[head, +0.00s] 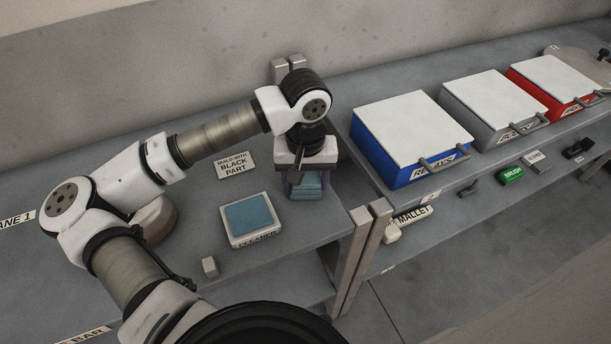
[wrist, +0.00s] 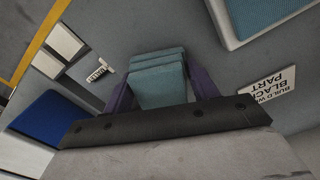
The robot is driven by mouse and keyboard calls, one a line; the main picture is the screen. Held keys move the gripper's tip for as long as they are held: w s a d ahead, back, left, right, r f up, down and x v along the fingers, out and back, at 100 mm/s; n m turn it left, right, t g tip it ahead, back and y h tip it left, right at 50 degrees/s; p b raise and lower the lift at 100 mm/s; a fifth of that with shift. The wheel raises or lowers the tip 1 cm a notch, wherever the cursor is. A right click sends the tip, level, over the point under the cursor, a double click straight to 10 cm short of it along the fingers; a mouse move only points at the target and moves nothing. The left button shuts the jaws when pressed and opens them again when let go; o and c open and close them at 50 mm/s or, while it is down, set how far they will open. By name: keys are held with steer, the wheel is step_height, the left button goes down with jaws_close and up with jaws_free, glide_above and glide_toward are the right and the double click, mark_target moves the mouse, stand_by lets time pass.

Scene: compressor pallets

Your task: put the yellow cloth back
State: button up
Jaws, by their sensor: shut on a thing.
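No yellow cloth shows in either view. My gripper (head: 306,184) is shut on a folded teal cloth (head: 307,193), near the right end of the left bench. In the wrist view my gripper (wrist: 160,84) has its purple fingers on either side of the layered teal cloth (wrist: 158,76). I cannot tell whether the cloth touches the bench. A shallow white tray labelled CLEANER (head: 258,239) lies left of and nearer than my gripper, with a flat teal piece (head: 248,214) in it. The tray's corner also shows in the wrist view (wrist: 228,40).
A BUILD WITH BLACK PART sign (head: 236,165) and a small grey block (head: 210,266) are on the left bench. Blue (head: 372,155), grey (head: 462,115) and red (head: 530,87) lidded boxes stand on the right bench. Posts (head: 375,245) stand at the gap between benches.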

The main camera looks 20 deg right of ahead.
mark_target(305, 177)
steer(key=shift+f+b, duration=0.25)
steer(key=shift+b, duration=0.1)
steer(key=o, duration=0.9)
steer(key=shift+o, duration=0.2)
steer(key=shift+r+p, duration=0.4)
steer(key=shift+p, duration=0.05)
step_height(305, 177, up, 12)
steer(key=b, duration=0.3)
steer(key=shift+f, duration=0.15)
